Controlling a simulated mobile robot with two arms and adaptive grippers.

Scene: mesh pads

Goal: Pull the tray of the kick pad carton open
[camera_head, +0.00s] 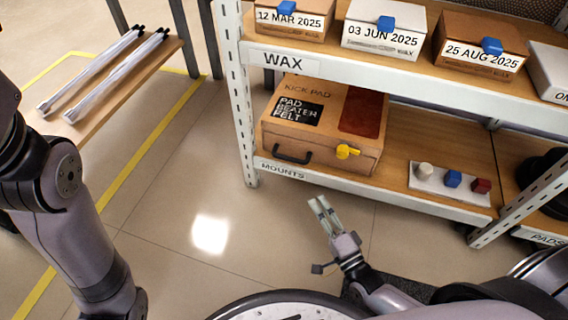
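The kick pad carton (340,118) is a brown box on the lower shelf, with "KICK PAD" and "PAD BEATER FELT" on its top. A black handle (292,154) is on its front at the left, and a yellow latch-like piece (347,151) is on the front at the right. The front looks flush with the box. My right gripper (318,203) is in front of and below the carton, apart from it. A narrow gap shows between its fingers, with nothing in them. My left arm comes in at the left; its gripper is out of view.
A white block with several coloured knobs (441,179) stands right of the carton. Dated boxes (383,31) fill the shelf above. White metal uprights (240,110) bound the shelf. A side table (118,88) holds wrapped rods at upper left. The floor before the shelf is clear.

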